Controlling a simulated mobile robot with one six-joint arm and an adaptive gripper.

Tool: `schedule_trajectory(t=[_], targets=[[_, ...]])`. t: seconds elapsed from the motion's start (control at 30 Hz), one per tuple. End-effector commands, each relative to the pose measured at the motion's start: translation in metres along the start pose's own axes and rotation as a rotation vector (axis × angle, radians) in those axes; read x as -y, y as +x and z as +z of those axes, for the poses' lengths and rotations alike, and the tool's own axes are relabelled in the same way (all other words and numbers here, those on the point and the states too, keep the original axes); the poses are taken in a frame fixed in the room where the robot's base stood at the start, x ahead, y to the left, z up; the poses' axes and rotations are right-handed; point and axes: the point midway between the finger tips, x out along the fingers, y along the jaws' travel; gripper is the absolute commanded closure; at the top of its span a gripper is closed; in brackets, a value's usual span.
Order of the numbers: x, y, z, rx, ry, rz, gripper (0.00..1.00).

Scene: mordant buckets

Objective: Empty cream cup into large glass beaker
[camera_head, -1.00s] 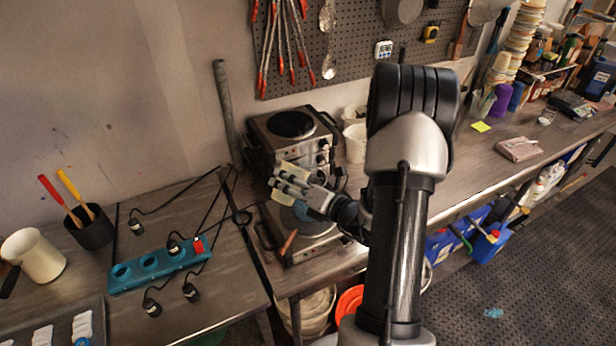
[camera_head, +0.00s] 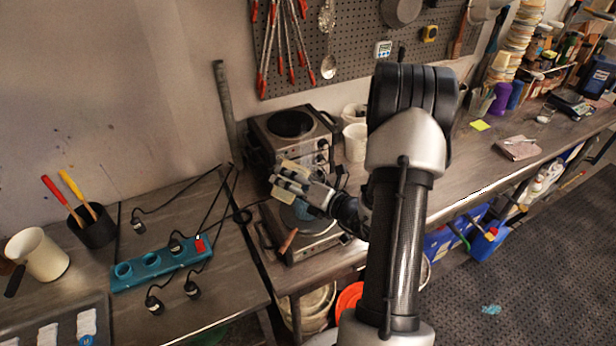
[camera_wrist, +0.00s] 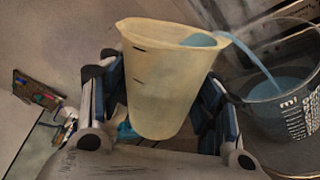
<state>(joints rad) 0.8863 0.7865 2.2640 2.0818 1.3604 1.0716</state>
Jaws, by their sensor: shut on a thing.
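The cream cup (camera_wrist: 165,95) is between the fingers of my gripper (camera_wrist: 160,82), which is shut on it. Blue liquid shows at its rim. A blue stream runs from its spout into the large glass beaker (camera_wrist: 272,122) at the right of the wrist view. The beaker holds blue liquid and has white markings; its right side is cut off. In the head view my gripper (camera_head: 292,182) holds the cup above the front hotplate (camera_head: 330,243). The beaker is hard to make out there.
A second hotplate (camera_head: 292,124) stands behind, near the wall. A wooden handle (camera_head: 287,241) sticks out at the front hotplate. A teal block (camera_head: 160,264) with cables and a white jug (camera_head: 40,255) are to the left. White tubs (camera_head: 355,142) stand right of the rear hotplate.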

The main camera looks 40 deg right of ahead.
Motion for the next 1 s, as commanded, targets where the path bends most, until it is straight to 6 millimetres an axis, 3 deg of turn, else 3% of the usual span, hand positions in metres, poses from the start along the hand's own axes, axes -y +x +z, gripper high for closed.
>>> schedule_trajectory(t=[1.0], targets=[[0.0001, 0.0001, 0.0011, -0.017, 0.084, -0.001, 0.73]])
